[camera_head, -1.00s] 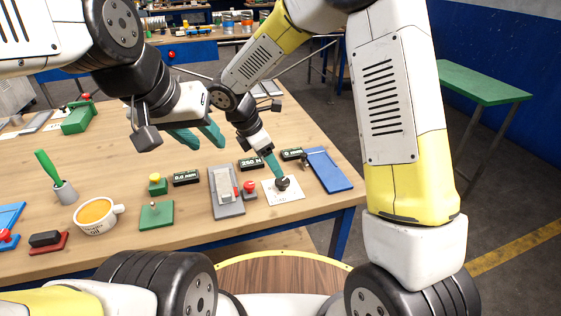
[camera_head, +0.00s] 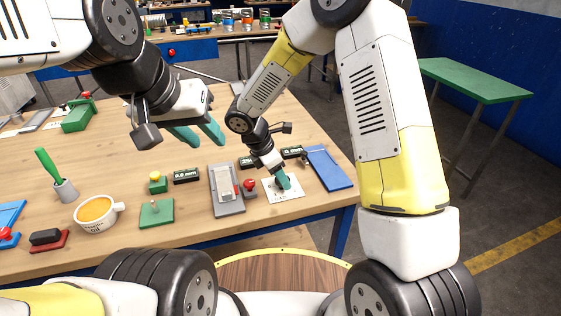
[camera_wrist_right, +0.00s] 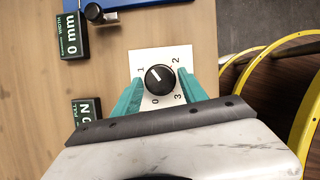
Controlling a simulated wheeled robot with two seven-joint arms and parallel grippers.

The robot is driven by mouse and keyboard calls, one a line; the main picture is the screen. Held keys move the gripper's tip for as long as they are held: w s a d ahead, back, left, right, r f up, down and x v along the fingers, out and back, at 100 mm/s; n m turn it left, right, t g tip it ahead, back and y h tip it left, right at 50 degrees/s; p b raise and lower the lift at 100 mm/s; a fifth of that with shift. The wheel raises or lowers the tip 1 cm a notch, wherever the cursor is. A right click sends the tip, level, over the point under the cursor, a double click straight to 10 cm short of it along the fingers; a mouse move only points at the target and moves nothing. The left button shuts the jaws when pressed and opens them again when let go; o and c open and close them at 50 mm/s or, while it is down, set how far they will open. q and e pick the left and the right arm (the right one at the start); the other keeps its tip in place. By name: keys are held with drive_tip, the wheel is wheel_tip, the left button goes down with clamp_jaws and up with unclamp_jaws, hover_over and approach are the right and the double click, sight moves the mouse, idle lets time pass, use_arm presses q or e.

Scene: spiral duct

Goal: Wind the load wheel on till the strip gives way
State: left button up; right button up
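A black knob (camera_wrist_right: 160,79) with a white mark sits on a white card (camera_wrist_right: 150,59) numbered 0 to 3. Its mark points up-left, towards the 1. My right gripper (camera_wrist_right: 164,82) has its teal fingers on either side of the knob, with gaps showing. The right gripper (camera_head: 284,182) hides the knob in the head view; the card (camera_head: 292,193) lies under it. A grey fixture (camera_head: 228,204) with a pale plate stands left of the card; I cannot make out a strip clearly. My left gripper (camera_head: 199,136) is open and empty above the table.
Dark displays lie beside the card; one (camera_wrist_right: 71,36) reads 0 mm, another (camera_wrist_right: 86,110) ends in N.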

drive_tip(key=c, duration=0.9)
drive_tip(key=shift+m, duration=0.4)
drive_tip(key=m+g, duration=0.1)
drive_tip(key=m, duration=0.1)
drive_tip(key=m+g, duration=0.1)
drive_tip(key=m, duration=0.1)
drive_tip(key=shift+w+a+m, duration=0.1)
drive_tip(key=shift+w+m, duration=0.1)
drive_tip(key=shift+m, duration=0.1)
drive_tip(key=shift+w+m+g, duration=0.15)
drive_tip(key=shift+m+g, duration=0.65)
drive_tip(key=shift+m, duration=1.2)
drive_tip(key=o, duration=1.3)
drive_tip(key=shift+o, duration=0.2)
